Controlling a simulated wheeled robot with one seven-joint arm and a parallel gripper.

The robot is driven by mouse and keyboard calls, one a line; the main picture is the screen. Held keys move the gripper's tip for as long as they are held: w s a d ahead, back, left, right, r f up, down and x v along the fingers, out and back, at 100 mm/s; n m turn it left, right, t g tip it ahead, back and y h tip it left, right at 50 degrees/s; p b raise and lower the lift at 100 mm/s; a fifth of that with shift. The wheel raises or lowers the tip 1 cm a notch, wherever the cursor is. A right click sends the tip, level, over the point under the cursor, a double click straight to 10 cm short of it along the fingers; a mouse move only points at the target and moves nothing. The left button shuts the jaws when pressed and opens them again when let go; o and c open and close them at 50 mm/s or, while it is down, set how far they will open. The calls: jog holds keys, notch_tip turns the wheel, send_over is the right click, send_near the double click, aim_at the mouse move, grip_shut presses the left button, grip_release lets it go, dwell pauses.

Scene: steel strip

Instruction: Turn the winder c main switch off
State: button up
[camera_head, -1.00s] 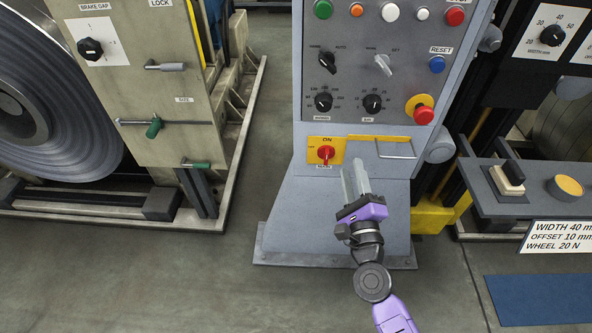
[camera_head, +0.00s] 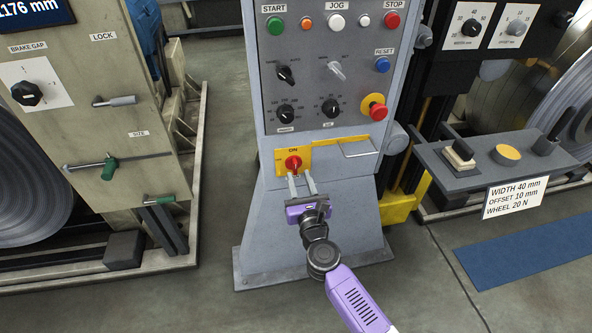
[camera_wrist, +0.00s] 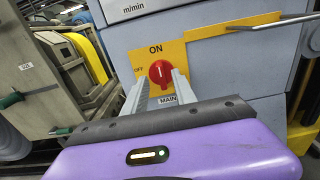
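The main switch (camera_head: 293,163) is a red rotary knob on a yellow plate (camera_head: 272,160), low on the grey control cabinet. In the wrist view the knob (camera_wrist: 161,73) stands in the middle, with ON above it, OFF to its left and a MAIN label below. A pale mark on the knob points up toward ON. My gripper (camera_head: 300,177) is open, just below and in front of the knob. In the wrist view its two fingers (camera_wrist: 163,88) reach toward the knob's lower left and right sides, with nothing held. I cannot tell whether they touch it.
A metal bar handle (camera_head: 358,147) sticks out right of the switch. Above are several dials, a red emergency button (camera_head: 373,107) and the push buttons. A shelf (camera_head: 470,175) with small objects stands at the right. The floor in front of the cabinet is clear.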

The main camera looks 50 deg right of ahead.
aim_at(296, 167)
jog(key=shift+x, duration=2)
grip_shut()
